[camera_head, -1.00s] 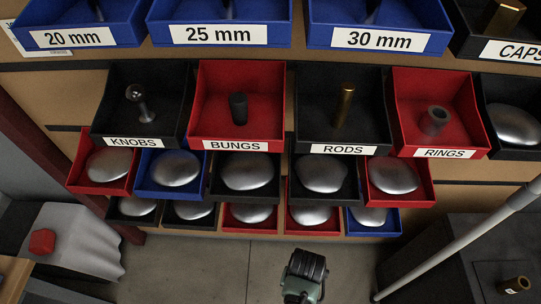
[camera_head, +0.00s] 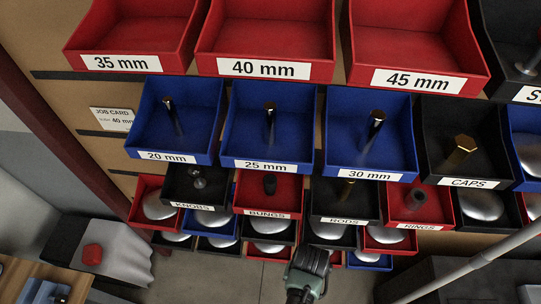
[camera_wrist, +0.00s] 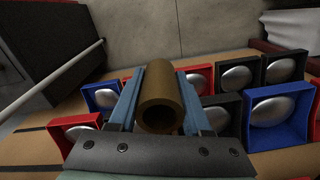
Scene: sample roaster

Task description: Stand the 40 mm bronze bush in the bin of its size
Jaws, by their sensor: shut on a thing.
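My gripper (camera_wrist: 161,92) is shut on a bronze bush (camera_wrist: 160,88), a hollow brown-gold tube whose open end faces the wrist camera. Its blue-grey fingers press on both sides of the bush. In the head view a dark green and black part of my arm (camera_head: 306,270) shows at the bottom centre; the jaws and the bush cannot be made out there. The red 40 mm bin (camera_head: 268,32) is at the top centre of the head view, between the 35 mm and 45 mm bins. Its visible inside is empty.
The red 35 mm bin (camera_head: 130,25) and 45 mm bin (camera_head: 415,35) flank it. Blue bins with upright pins stand below, the 25 mm bin (camera_head: 268,148) in the middle. A job card (camera_head: 112,118) hangs at left. A grey pole (camera_head: 470,265) slants at lower right.

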